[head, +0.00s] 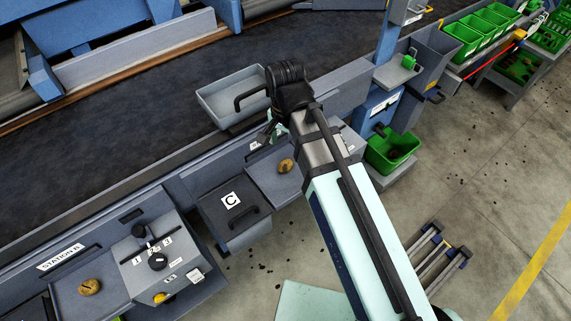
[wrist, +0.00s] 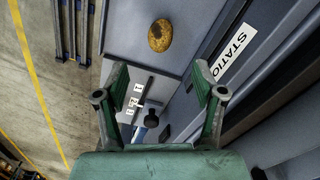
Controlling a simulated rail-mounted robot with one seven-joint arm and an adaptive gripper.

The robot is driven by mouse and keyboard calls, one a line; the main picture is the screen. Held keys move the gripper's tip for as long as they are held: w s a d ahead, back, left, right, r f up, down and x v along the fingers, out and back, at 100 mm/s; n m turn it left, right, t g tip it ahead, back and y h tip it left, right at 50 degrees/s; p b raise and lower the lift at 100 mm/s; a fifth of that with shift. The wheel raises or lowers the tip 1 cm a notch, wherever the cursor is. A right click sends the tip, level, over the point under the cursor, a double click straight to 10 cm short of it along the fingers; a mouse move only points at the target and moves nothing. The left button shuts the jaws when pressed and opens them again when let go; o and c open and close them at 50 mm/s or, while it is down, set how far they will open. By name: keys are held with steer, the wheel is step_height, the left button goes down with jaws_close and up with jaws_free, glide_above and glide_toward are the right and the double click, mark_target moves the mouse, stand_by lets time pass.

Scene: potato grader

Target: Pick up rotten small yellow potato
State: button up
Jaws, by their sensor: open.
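A small yellow-brown potato (head: 286,165) lies in a grey tray (head: 262,181) beside the conveyor, just below and right of my gripper (head: 266,132). The wrist view shows what looks like the same potato (wrist: 160,36), with darker patches on its skin, ahead of the fingertips. My gripper (wrist: 160,82) is open and empty, and its two green fingers are spread wide apart. The potato is beyond the fingers, not between them. Another yellow-brown potato (head: 90,287) lies in a separate tray at lower left.
A grey bin (head: 225,112) stands behind my gripper at the conveyor edge. A dark lid marked C (head: 232,201) is left of the tray. A control box (head: 158,255) with knobs is at lower left. A station label (wrist: 234,52) runs beside the tray. A green bin (head: 392,152) is right.

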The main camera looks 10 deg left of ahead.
mark_target(286, 163)
steer(key=shift+f+p, duration=1.05)
steer(key=shift+f, duration=4.05)
steer(key=c, duration=1.2)
